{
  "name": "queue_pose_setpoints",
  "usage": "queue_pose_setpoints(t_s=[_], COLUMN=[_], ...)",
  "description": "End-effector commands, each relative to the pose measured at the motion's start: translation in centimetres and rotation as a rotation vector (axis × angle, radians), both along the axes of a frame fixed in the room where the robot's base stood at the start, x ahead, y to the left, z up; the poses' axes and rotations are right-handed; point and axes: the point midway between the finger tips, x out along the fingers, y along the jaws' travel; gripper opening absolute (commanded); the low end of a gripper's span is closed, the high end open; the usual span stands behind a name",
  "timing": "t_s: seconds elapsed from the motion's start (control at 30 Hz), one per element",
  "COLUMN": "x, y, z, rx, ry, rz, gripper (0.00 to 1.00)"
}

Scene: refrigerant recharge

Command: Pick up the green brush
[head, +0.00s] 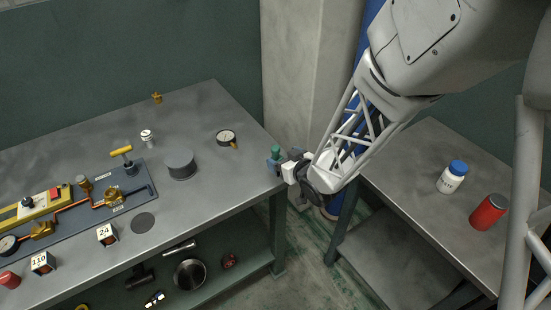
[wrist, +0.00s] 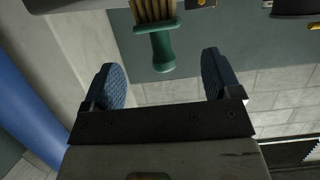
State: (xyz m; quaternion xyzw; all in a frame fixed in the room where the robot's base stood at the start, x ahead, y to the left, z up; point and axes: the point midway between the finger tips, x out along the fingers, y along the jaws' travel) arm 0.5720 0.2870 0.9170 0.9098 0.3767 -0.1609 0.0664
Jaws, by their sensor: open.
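The green brush shows in the wrist view (wrist: 162,52) at the top centre, its handle end toward me and its tan bristles at the top edge, partly cut off. In the head view the green brush (head: 276,151) is small, at the right corner of the left bench. My gripper (wrist: 160,72) is open, its two blue ribbed fingers spread left and right of the line of the handle, with gaps on both sides. In the head view my gripper (head: 274,164) is at the bench corner, partly covering the brush. Whether the fingers reach past the handle's end is hard to tell.
The right bench (head: 405,195) holds a white bottle with a blue cap (head: 452,177) and a red canister (head: 488,211). A gap separates the benches.

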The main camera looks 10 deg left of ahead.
Motion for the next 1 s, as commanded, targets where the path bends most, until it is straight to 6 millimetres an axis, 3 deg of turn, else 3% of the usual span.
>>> queue_pose_setpoints(t_s=[0.47, 1.0], x=[0.3, 2.8], y=[0.4, 3.1], z=[-0.2, -1.8], rx=[0.0, -0.001], ry=[0.001, 0.0], rz=[0.001, 0.001], gripper=[0.83, 0.83])
